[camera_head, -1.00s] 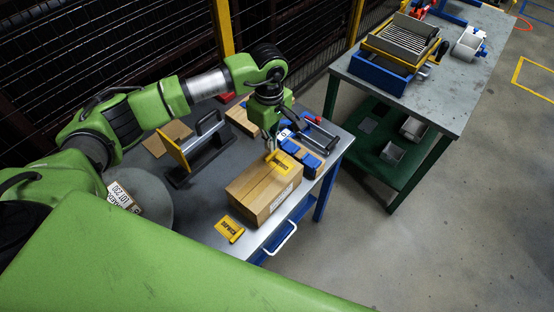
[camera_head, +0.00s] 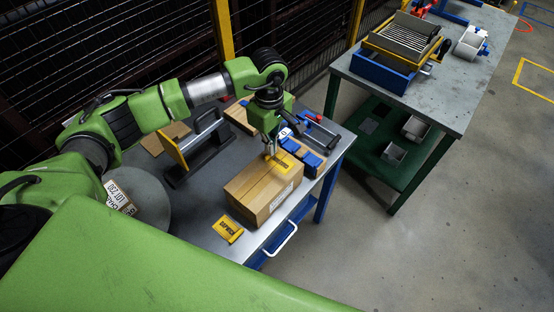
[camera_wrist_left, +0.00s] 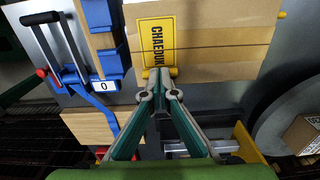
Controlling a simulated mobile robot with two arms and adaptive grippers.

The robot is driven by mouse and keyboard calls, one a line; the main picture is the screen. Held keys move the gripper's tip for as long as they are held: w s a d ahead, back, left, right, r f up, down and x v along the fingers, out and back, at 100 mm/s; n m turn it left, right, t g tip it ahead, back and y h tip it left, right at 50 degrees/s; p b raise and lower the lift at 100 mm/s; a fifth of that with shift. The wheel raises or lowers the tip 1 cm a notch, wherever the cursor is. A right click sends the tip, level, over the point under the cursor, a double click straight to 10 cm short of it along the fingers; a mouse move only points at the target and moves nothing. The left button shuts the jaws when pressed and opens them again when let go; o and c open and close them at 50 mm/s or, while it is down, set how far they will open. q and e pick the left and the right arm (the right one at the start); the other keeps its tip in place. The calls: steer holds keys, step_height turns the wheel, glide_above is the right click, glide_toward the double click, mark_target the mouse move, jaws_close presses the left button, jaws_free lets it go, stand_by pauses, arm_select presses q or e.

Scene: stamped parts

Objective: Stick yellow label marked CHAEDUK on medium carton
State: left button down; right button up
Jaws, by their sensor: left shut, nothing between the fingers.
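The carton (camera_head: 258,196) is a brown box on the grey table, and its top also shows in the left wrist view (camera_wrist_left: 215,50). A yellow label (camera_wrist_left: 157,46) marked CHAEDUK lies on the carton's top, near one edge; in the head view this label (camera_head: 286,163) is partly behind the gripper. My left gripper (camera_head: 270,156) is just above the label's edge, with its fingertips (camera_wrist_left: 159,84) together and nothing between them. Whether the tips touch the label I cannot tell. My right gripper is not in view.
Another yellow label (camera_head: 228,229) lies on the table (camera_head: 205,208) near its front edge. Blue clips and a black-handled tool (camera_head: 318,137) are close behind the carton. A yellow-and-black stand (camera_head: 196,148) is left of it. A second bench (camera_head: 432,98) stands at the right.

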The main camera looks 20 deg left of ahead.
arm_select(q)
steer(key=shift+r, duration=0.15)
step_height(320, 180, up, 7)
steer(key=p, duration=0.3)
stand_by(0.5)
steer(key=shift+f, duration=0.2)
